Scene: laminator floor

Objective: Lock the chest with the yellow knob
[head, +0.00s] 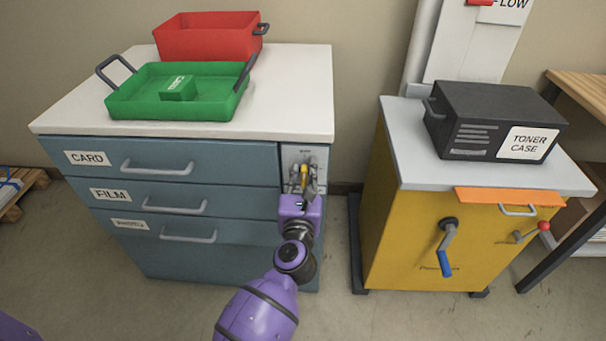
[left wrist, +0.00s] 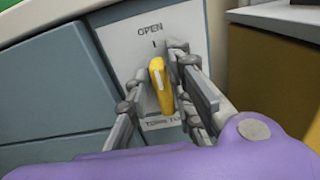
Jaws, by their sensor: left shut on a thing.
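The chest (head: 180,262) is blue-grey with a white top and drawers labelled CARD, FILM and a third label too blurred to read. A pale lock plate (head: 291,153) is on its right front, and OPEN is printed on its upper part in the left wrist view (left wrist: 122,45). The yellow knob (left wrist: 157,76) stands out from this plate, near upright with a slight tilt, below the OPEN mark. My left gripper (head: 303,178) is shut on the knob, one finger on each side. Text under the knob is partly hidden by the fingers. My right gripper is not in view.
A green tray (head: 125,108) holding a green block (head: 178,88) and a red bin (head: 205,38) stand on the chest. To the right, a yellow cabinet (head: 397,225) with a blue-handled crank (head: 445,262) carries a black toner case (head: 470,105). Floor shows between them.

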